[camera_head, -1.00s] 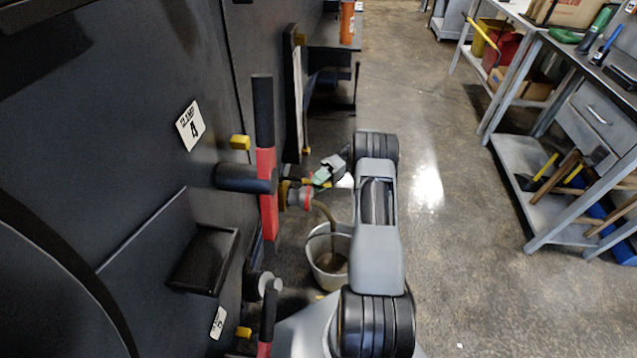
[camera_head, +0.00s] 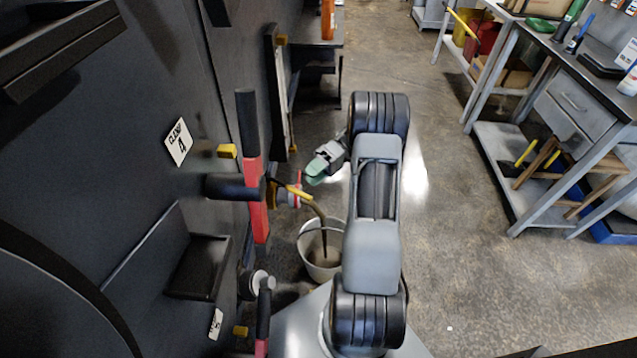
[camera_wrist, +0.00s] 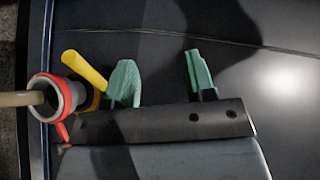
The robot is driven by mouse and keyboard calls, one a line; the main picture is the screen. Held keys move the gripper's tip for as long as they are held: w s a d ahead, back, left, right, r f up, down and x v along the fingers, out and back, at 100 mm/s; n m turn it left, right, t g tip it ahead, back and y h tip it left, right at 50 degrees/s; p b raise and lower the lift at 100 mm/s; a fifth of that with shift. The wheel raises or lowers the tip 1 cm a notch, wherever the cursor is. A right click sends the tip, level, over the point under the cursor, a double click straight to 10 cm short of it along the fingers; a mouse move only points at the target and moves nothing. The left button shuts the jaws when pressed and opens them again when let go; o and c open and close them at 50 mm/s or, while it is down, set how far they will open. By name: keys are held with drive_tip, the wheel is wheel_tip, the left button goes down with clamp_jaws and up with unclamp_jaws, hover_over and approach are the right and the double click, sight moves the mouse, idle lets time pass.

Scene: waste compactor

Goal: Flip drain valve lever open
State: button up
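The drain valve has a yellow lever (camera_head: 299,192) that sticks out beside a pale fitting with a red ring, low on the dark machine wall. In the wrist view the yellow lever (camera_wrist: 84,70) slants up and left from the valve (camera_wrist: 72,95). A tan hose (camera_wrist: 20,98) runs from its red-ringed end. My gripper (camera_head: 318,172) is near the lever, above and right of it in the head view. In the wrist view its green fingers (camera_wrist: 161,82) stand apart with nothing between them. The lever is left of the left finger, outside the gap; contact cannot be told.
A bucket (camera_head: 309,238) stands on the floor below the valve, with the hose hanging into it. Red and black clamp handles (camera_head: 256,200) stick out from the machine wall left of my arm. Open floor and a grey workbench (camera_head: 500,170) are at right.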

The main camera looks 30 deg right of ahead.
drive_tip(key=s+a+r, duration=0.2)
drive_tip(key=s, duration=0.4)
drive_tip(key=shift+s+a+r+p, duration=0.15)
drive_tip(key=shift+r+p, duration=0.05)
drive_tip(key=shift+p, duration=0.1)
drive_tip(key=shift+c, duration=0.3)
